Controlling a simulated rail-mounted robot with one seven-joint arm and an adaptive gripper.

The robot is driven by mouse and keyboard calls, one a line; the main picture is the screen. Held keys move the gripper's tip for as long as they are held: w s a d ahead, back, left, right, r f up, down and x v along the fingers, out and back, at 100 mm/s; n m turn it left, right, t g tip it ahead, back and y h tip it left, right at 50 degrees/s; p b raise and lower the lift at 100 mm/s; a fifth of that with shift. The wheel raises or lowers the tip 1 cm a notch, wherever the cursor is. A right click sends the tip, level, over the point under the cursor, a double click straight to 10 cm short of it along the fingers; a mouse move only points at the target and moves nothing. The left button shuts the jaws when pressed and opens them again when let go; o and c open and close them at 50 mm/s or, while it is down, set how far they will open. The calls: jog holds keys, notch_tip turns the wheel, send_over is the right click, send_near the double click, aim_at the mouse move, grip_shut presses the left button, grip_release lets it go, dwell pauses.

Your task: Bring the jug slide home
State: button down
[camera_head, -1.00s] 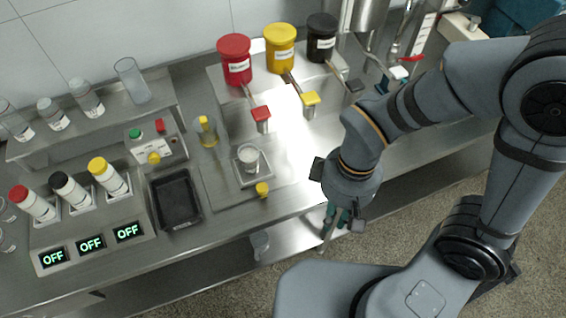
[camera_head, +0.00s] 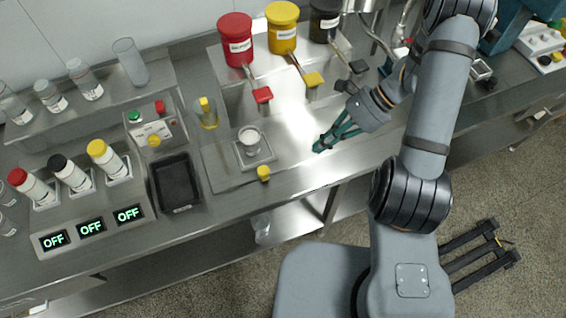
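I take the jug slide to be the flat metal plate (camera_head: 222,171) with a yellow knob (camera_head: 263,173) at its front edge. A small pale cup or jug (camera_head: 250,139) stands upright on a square holder on this plate. My gripper (camera_head: 318,146), with teal fingers, is over the bench to the right of the plate and knob, apart from both. Nothing shows between its fingers. They are too small and slanted in view to tell how far apart they are.
Red (camera_head: 236,40), yellow (camera_head: 282,28) and black (camera_head: 325,20) hoppers with levers stand behind. Displays (camera_head: 91,228) read OFF. The bench right of the plate is clear.

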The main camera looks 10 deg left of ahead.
jog(key=shift+m+y, duration=0.3)
jog(key=shift+m, duration=0.2)
jog(key=x, duration=0.3)
jog(key=p+x, duration=0.1)
jog(key=x, duration=0.2)
jog(key=p+x, duration=0.1)
jog(key=x, duration=0.2)
jog(key=shift+w+f, duration=0.1)
jog(key=shift+w, duration=0.25)
jog(key=a, duration=0.1)
jog(key=a+p, duration=0.1)
jog(key=s+a+p, duration=0.1)
jog(key=shift+s+f, duration=0.1)
jog(key=shift+f, duration=0.25)
jog(key=shift+s+a+f, duration=0.15)
jog(key=shift+a, duration=0.45)
jog(key=shift+a, duration=0.1)
